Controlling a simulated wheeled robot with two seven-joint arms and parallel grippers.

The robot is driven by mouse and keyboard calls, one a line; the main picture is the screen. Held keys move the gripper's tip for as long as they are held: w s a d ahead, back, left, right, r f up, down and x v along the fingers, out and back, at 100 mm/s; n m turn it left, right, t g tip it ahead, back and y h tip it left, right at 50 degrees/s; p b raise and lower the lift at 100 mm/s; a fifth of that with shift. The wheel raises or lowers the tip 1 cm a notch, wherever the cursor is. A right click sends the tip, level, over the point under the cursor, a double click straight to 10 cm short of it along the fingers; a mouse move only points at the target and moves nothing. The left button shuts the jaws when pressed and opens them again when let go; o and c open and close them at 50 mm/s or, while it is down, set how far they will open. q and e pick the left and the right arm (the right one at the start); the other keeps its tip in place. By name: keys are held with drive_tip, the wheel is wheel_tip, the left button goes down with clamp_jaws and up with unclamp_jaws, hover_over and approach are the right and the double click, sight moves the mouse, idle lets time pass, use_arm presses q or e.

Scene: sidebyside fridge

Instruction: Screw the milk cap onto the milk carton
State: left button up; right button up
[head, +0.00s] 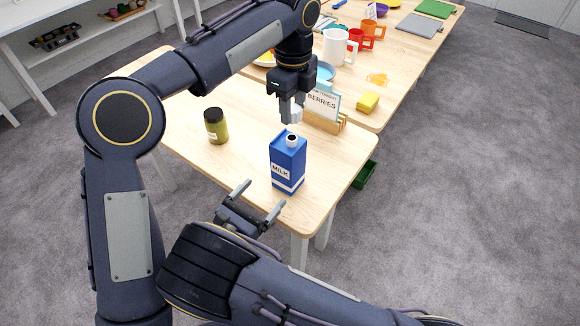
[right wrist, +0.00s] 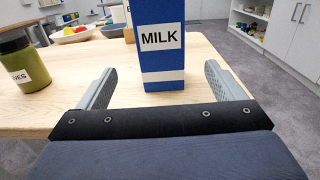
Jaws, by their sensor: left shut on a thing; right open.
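The blue milk carton (head: 287,163) stands upright near the front corner of the table, with an open round spout (head: 291,140) on top. My left gripper (head: 291,114) points down just above the spout. It is shut on the small white milk cap (head: 296,116), partly hidden by the fingers; a small gap shows between cap and spout. My right gripper (head: 262,196) is open and empty, low in front of the carton. In the right wrist view, the carton (right wrist: 161,50) is ahead between the spread fingers (right wrist: 162,86), touching neither.
A green jar (head: 216,126) stands left of the carton. A green bin (head: 366,174) is on the floor beside the table.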

sight(292, 138)
drive_tip(key=x, duration=1.2)
drive_tip(key=shift+d, duration=0.1)
use_arm(q)
drive_tip(key=shift+f, duration=0.1)
use_arm(e)
drive_tip(key=c, duration=1.5)
use_arm(q)
drive_tip(key=shift+f, duration=2.4)
use_arm(e)
drive_tip(key=shift+o, duration=0.2)
use_arm(q)
drive_tip(key=shift+f, duration=0.1)
use_arm(e)
drive_tip(key=shift+f, duration=0.1)
use_arm(q)
drive_tip(key=shift+f, duration=0.8)
drive_tip(key=shift+f, duration=0.55)
